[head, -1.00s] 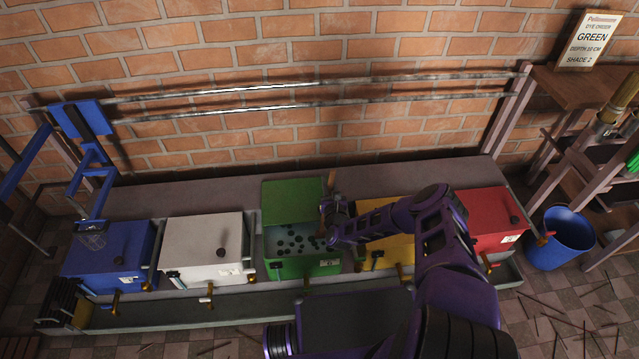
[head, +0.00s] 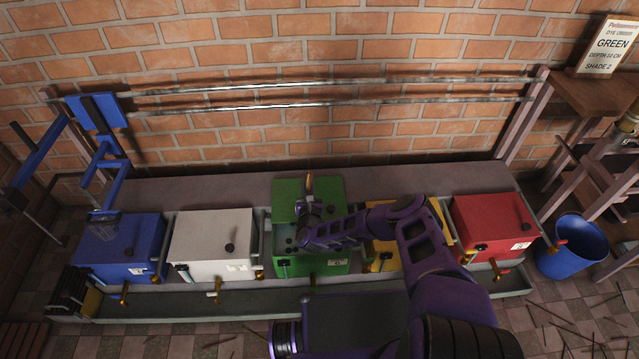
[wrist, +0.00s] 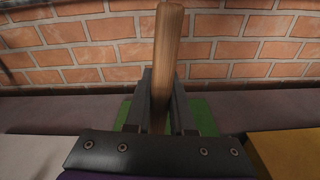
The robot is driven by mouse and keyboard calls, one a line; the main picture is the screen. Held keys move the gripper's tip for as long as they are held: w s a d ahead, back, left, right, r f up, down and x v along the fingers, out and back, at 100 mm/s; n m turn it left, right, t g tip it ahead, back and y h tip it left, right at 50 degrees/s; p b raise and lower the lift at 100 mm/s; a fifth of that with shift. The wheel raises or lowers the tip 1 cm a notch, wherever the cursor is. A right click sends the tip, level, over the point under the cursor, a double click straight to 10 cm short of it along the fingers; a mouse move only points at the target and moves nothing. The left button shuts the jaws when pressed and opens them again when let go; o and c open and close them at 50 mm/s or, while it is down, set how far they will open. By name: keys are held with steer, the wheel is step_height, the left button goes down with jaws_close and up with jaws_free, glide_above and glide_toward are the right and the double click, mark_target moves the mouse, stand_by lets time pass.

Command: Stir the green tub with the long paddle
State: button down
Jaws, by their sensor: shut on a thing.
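The green tub (head: 322,268) stands in the middle of a row of coloured tubs, with its green lid (head: 290,188) raised at the back. My gripper (head: 308,212) is over the tub and hides much of its opening. Some dark lumps on the liquid show at the left of the opening. My gripper is shut on the wooden handle of the paddle (head: 310,184), which stands roughly upright. In the wrist view the handle (wrist: 165,60) rises between the two fingers (wrist: 160,105). The paddle's lower end is hidden.
Closed blue (head: 122,250), white (head: 215,238), yellow (head: 390,258) and red (head: 490,228) tubs stand on both sides. A blue frame (head: 100,150) hangs at the left of two metal rails (head: 330,84). A sign reading GREEN (head: 606,46) and a blue bin (head: 566,247) are at the right.

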steer(key=a, duration=0.3)
steer(key=shift+d, duration=0.15)
steer(key=d, duration=1.4)
steer(key=shift+a, duration=0.15)
steer(key=a, duration=1.3)
steer(key=shift+a, duration=0.4)
